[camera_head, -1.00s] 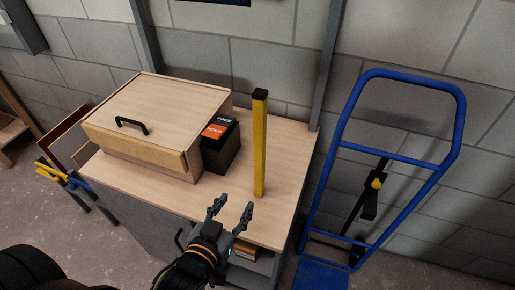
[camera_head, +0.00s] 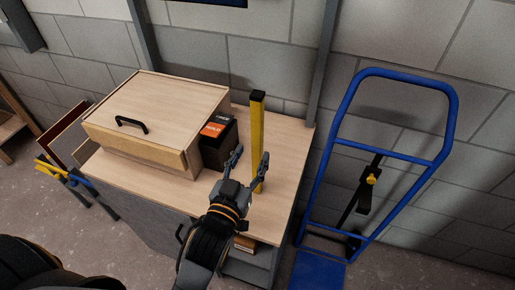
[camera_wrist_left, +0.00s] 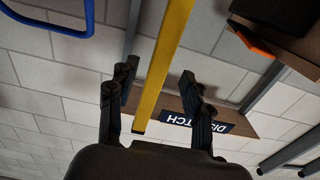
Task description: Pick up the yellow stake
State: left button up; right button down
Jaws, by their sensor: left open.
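The yellow stake (camera_head: 257,125) stands upright with a black cap on top, on the light wooden top of a cabinet (camera_head: 190,192). My left gripper (camera_head: 252,156) is open at the stake's lower part, one finger on each side of it in the head view. In the left wrist view the stake (camera_wrist_left: 164,60) runs between the two spread fingers (camera_wrist_left: 158,78), with no clear contact on either. My right gripper is not in view.
A wooden box with a black handle (camera_head: 155,115) and a black box with an orange label (camera_head: 219,142) stand left of the stake. A blue hand truck (camera_head: 336,200) stands to the right. A block wall is behind. The cabinet top right of the stake is clear.

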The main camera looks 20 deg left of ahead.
aim_at(256, 146)
pick_arm(q)
jog(key=shift+w+r, duration=0.2)
jog(key=shift+w, duration=0.15)
jog(key=w+p, duration=0.2)
jog(key=w, duration=0.1)
jog(key=shift+w+d+r, duration=0.1)
jog(key=shift+w+r, duration=0.05)
jog(key=shift+w, duration=0.65)
jog(key=shift+s, duration=0.1)
jog(key=c, duration=0.3)
grip_shut()
